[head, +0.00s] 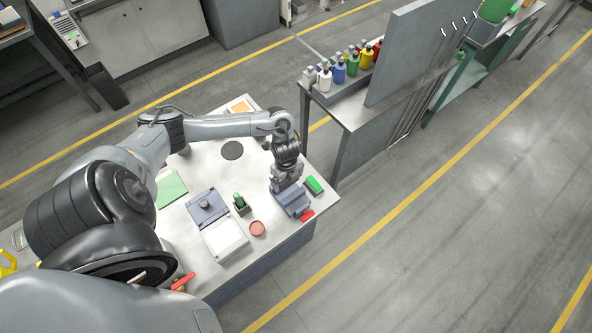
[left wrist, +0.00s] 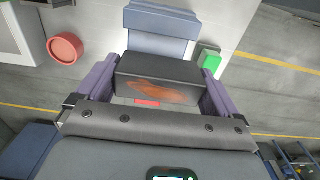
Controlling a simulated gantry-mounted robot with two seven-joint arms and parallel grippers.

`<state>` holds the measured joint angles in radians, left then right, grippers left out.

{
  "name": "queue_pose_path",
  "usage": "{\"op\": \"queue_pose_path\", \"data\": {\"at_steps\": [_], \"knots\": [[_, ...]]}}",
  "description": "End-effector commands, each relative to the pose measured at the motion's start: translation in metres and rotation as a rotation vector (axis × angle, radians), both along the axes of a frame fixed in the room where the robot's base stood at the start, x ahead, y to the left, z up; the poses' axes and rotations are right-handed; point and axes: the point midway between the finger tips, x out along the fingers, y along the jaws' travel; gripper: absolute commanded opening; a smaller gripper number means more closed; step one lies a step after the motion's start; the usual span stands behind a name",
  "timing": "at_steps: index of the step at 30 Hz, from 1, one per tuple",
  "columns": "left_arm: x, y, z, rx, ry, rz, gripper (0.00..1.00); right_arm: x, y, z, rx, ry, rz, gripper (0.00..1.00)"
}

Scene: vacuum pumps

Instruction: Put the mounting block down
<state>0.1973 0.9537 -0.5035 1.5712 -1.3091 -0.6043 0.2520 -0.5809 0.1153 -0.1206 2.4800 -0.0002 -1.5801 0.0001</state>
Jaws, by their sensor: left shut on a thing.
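The mounting block (left wrist: 158,77), a dark grey block with an orange-brown patch on its face, sits between the two purplish fingers of my left gripper (left wrist: 155,88) in the left wrist view. The gripper is shut on it. In the head view my left gripper (head: 287,180) points down at the right end of the table, over a blue-grey vise-like fixture (head: 296,205). This fixture also shows just beyond the block in the left wrist view (left wrist: 158,22). I cannot tell whether the block touches it. The block is not clear in the head view. My right gripper is not in view.
On the table (head: 270,257), a green-topped block (head: 314,185) lies right of the fixture. A red round dish (head: 257,228), a green item in a dark holder (head: 240,204), a white tray (head: 225,239) and a blue-grey box (head: 206,206) stand left. A bench with bottles (head: 339,72) is behind.

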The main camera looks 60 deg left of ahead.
Motion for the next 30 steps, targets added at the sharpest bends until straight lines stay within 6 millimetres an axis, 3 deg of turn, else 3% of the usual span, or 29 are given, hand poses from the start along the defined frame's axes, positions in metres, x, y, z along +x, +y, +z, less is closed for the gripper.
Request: {"op": "queue_pose_path", "data": {"at_steps": [21,30], "knots": [[-0.004,0.000,0.001,0.000,-0.002,0.001,0.35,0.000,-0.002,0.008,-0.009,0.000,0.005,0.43],[-0.004,0.000,-0.025,0.000,-0.002,0.002,0.35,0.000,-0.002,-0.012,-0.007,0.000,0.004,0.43]]}}
